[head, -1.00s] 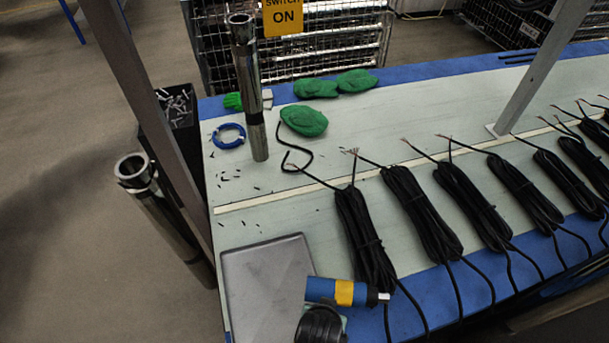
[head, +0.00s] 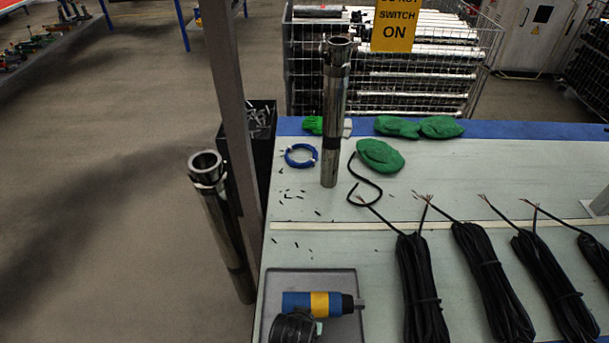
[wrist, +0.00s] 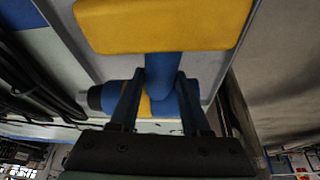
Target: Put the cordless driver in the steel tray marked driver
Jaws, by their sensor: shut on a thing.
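The cordless driver (head: 296,302) is blue with a yellow band and a dark nose pointing right in the head view. My gripper (head: 306,322) is shut on it. In the wrist view the gripper (wrist: 159,88) has one finger on each side of the driver's blue handle (wrist: 162,68), with a yellow block at the handle's end. The steel tray (head: 312,279) lies on the near left corner of the bench, and the driver is over it in the head view. Any gap between driver and tray is hard to judge. No label on the tray is readable.
Several black cable bundles (head: 422,285) lie right of the tray. A steel tube (head: 334,115) stands on the bench behind it, and another (head: 222,225) stands off the bench's left edge. A grey post (head: 236,120) rises beside that edge. Green cloths (head: 380,156) lie farther back.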

